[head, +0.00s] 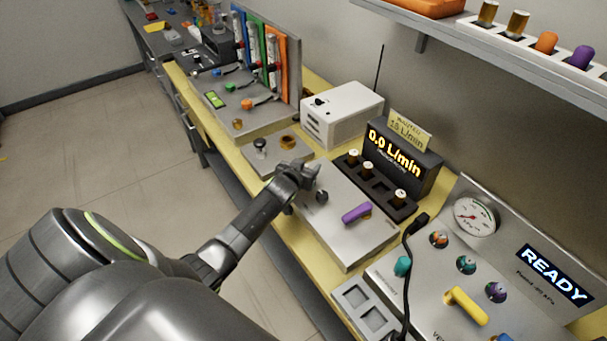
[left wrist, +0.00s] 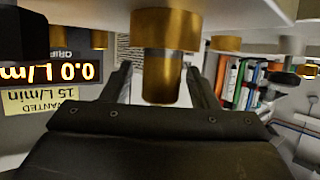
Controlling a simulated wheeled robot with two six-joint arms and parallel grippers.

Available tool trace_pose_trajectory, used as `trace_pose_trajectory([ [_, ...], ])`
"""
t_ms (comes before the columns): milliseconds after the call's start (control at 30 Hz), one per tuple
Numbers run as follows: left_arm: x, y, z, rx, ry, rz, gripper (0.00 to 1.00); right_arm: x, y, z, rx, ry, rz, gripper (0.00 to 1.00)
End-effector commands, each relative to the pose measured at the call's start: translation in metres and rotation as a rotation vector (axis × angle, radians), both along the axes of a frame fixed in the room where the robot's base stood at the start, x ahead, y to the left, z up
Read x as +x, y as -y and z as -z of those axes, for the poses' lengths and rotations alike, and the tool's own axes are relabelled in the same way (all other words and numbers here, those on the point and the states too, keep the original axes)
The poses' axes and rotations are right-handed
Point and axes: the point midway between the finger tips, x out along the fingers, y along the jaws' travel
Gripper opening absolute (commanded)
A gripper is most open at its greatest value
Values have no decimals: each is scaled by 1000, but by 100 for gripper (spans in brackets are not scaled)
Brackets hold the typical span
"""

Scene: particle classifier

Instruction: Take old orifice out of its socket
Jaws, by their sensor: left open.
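A brass orifice (left wrist: 163,75) with a wide collar (left wrist: 165,30) is in the middle of the left wrist view, which is upside down. It stands out of the grey surface. My left gripper (left wrist: 158,88) is open, with one finger on each side of the orifice and a gap visible at both sides. In the head view my left gripper (head: 306,174) is over the far left end of a grey metal box (head: 343,241), and it hides the orifice and its socket.
A black knob (head: 321,197) and a purple lever (head: 356,213) are on the box close to the gripper. A black rack (head: 381,184) with several capped pieces stands behind. The display (head: 394,153) reads 0.0 L/min. A brass ring (head: 288,142) is on a plate beyond.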

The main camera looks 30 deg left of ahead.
Motion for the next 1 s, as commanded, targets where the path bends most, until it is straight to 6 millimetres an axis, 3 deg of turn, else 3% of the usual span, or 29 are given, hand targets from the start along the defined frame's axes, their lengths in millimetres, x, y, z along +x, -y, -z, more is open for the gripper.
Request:
trace_pose_trajectory([
  [167,0,0,0,0,0,0,54,0,0,0,0,0,0,0],
  [567,0,0,0,0,0,0,3,0,-2,0,2,0,1,0],
  [833,0,0,-2,0,2,0,2,0,-2,0,3,0,1,0],
  [1000,0,0,-19,1,6,0,2,0,-2,1,3,0,1,0],
])
